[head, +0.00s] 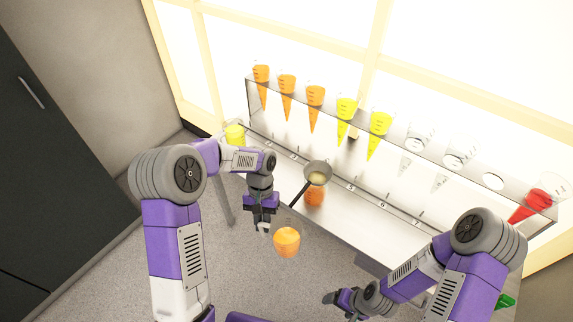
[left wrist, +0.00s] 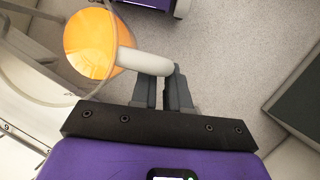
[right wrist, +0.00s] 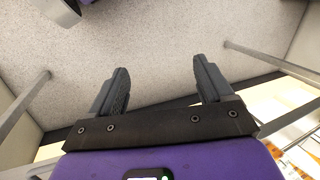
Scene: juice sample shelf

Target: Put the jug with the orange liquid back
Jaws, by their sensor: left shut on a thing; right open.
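The jug with orange liquid (head: 286,242) hangs in front of the shelf, over the grey floor. My left gripper (head: 263,228) is shut on its handle. The left wrist view shows the jug (left wrist: 92,45) and its pale handle (left wrist: 145,62) between the fingers (left wrist: 165,85). My right gripper (head: 338,298) is low in front of the shelf. In the right wrist view its fingers (right wrist: 160,80) are apart with nothing between them.
A metal rack (head: 393,128) holds orange, yellow and clear cones, one empty hole, and a red cone (head: 530,205) at the right end. On the numbered lower shelf (head: 365,208) stand a yellow jug (head: 235,134) and another orange vessel (head: 314,197) below a long-handled strainer (head: 318,172).

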